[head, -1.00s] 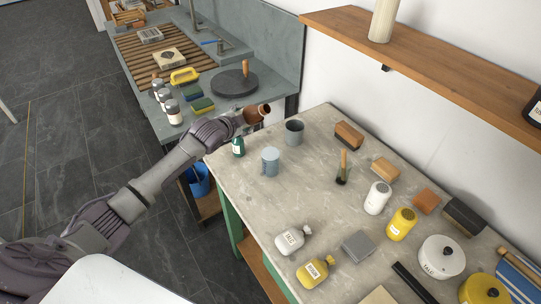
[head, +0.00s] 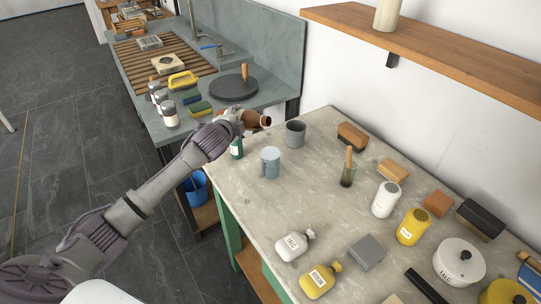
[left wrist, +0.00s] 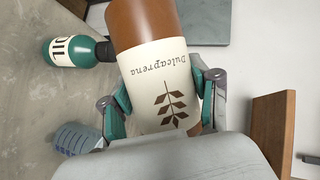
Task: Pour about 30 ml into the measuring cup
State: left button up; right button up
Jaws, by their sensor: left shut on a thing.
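The measuring cup (head: 270,163) is pale blue with markings and stands upright near the left end of the grey worktop. It also shows at the lower left of the left wrist view (left wrist: 72,142); I cannot tell its contents. My left gripper (head: 236,119) is shut on a brown bottle (head: 256,118) with a cream label and a leaf sprig, seen large in the left wrist view (left wrist: 150,75). In the head view the bottle is tilted well over, its mouth to the right, beyond and apart from the cup. No stream shows. My right gripper is out of view.
Clear worktop lies in front of the cup.

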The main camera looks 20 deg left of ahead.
pick_arm(q)
jog(key=shift+r+m+y, duration=0.15)
jog(key=shift+m+y, duration=0.15)
jog(key=shift+m, duration=0.1)
dwell(0.6)
jog(key=shift+s+r+m+t+y+b, duration=0.1)
jog(key=shift+m+t+y+b, duration=0.25)
jog(key=shift+m, duration=0.25)
dwell(1.8)
dwell(0.8)
dwell(0.7)
